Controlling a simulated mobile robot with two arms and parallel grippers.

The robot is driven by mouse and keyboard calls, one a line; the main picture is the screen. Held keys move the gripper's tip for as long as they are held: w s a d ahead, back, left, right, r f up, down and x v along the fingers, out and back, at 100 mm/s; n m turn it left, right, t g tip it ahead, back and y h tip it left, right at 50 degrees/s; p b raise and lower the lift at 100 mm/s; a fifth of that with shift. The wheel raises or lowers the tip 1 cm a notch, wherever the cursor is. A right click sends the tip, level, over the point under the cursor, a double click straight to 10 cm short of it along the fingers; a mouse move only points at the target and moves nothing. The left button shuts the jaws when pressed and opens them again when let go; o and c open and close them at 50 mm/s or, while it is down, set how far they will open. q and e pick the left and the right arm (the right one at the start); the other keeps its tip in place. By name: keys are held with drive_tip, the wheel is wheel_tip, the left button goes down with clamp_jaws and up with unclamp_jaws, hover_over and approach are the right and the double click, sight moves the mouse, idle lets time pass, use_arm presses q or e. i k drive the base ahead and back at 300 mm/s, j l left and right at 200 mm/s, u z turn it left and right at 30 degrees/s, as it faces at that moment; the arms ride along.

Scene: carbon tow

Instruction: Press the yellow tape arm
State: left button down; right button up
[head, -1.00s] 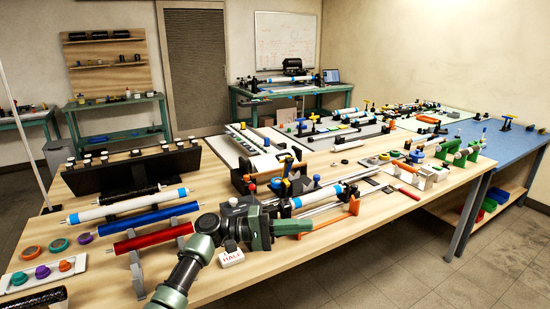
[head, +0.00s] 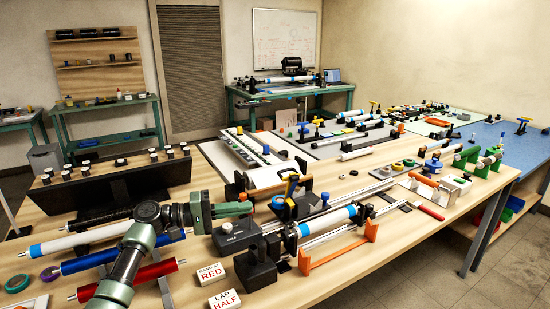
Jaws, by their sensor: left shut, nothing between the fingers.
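The tape arm cannot be picked out with certainty. A blue part with a yellow-orange top (head: 291,184) stands on the near winding rig, right of my left gripper (head: 247,208), and may be it. My left gripper is shut and empty, over the table just left of the near rig and apart from the blue and yellow part. My right gripper is not in view.
The near rig has a dark grey box with a knob (head: 236,233), a white and blue roller (head: 328,222) and an orange bracket (head: 339,249). Two label blocks, RED (head: 212,273) and HALF (head: 224,300), lie in front. Blue (head: 97,258) and red (head: 150,272) rollers lie at left.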

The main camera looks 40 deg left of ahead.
sight(294, 176)
drive_tip(key=i+j, duration=0.3)
drive_tip(key=j, duration=0.15)
drive_tip(key=i+j, duration=0.35)
